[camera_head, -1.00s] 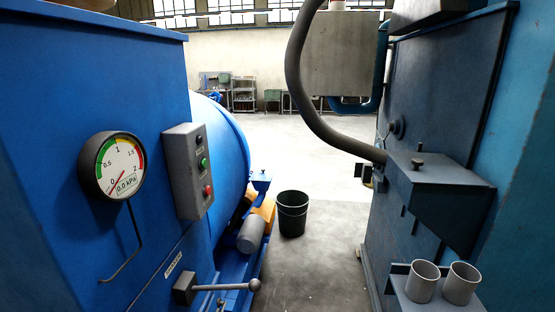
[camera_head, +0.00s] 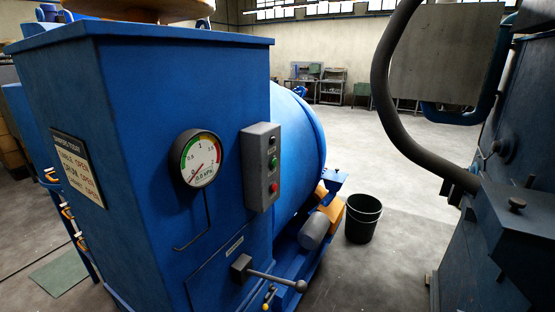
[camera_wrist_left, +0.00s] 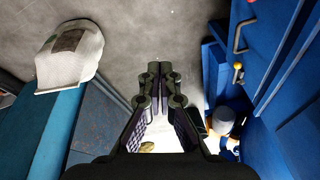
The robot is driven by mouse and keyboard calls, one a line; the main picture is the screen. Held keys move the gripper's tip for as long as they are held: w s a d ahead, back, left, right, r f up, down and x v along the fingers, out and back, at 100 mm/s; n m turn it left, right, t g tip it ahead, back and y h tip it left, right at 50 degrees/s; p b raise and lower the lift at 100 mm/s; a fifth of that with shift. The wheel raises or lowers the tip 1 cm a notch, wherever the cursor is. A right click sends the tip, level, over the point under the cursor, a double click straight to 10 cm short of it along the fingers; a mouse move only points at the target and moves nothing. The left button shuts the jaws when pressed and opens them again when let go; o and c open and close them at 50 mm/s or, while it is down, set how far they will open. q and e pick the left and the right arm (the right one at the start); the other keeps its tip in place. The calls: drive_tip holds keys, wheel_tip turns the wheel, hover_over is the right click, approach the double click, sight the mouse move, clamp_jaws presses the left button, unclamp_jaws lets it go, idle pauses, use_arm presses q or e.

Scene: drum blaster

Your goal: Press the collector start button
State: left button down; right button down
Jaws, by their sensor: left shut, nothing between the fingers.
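A grey control box (camera_head: 261,167) is mounted on the side of the blue machine (camera_head: 150,130) in the head view. It carries a green button (camera_head: 272,163) and a red button (camera_head: 274,187) below it, with a small dark fitting above. I cannot read any label on the box. My left gripper (camera_wrist_left: 160,72) shows only in the left wrist view, shut and empty, above the grey floor. The blue machine stands at the right of that view, apart from the fingers. The control box cannot be made out there. My right gripper is in neither view.
A round pressure gauge (camera_head: 197,159) sits left of the box, and a lever (camera_head: 268,277) sticks out below it. A black bucket (camera_head: 363,218) stands on the floor. A dark machine with a thick hose (camera_head: 388,110) stands at the right, with open floor between.

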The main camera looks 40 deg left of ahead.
use_arm(q)
drive_tip(key=w+r+t+p, duration=0.1)
drive_tip(key=w+r, duration=0.2)
drive_tip(key=r, duration=1)
drive_tip(key=w+a+r+n+t+y, duration=0.1)
drive_tip(key=w+a+r+y, duration=0.1)
drive_tip(key=w+a+r, duration=0.1)
drive_tip(key=w+a+r+n+t+y, duration=0.1)
drive_tip(key=w+a+r+y, duration=0.1)
drive_tip(key=w+r, duration=0.3)
drive_tip(key=w+a+r+n+t+y, duration=0.1)
drive_tip(key=w+a+r+y, duration=0.1)
drive_tip(key=w+a+r, duration=0.2)
drive_tip(key=shift+w+r+t+y+p, duration=0.15)
drive_tip(key=shift+r+t+y+p, duration=0.2)
drive_tip(key=shift+r, duration=0.5)
drive_tip(key=w+a+r+n+t+y, duration=0.1)
drive_tip(key=w+r+y, duration=0.3)
drive_tip(key=r, duration=0.8)
drive_tip(key=w+a+r+n+t+y, duration=0.1)
drive_tip(key=w+r+t+y, duration=0.1)
drive_tip(key=w+r+y, duration=0.3)
drive_tip(key=w+r, duration=0.3)
drive_tip(key=r, duration=0.3)
drive_tip(key=shift+w+a+r, duration=0.25)
drive_tip(key=shift+a+r, duration=0.05)
drive_tip(key=shift+r, duration=0.1)
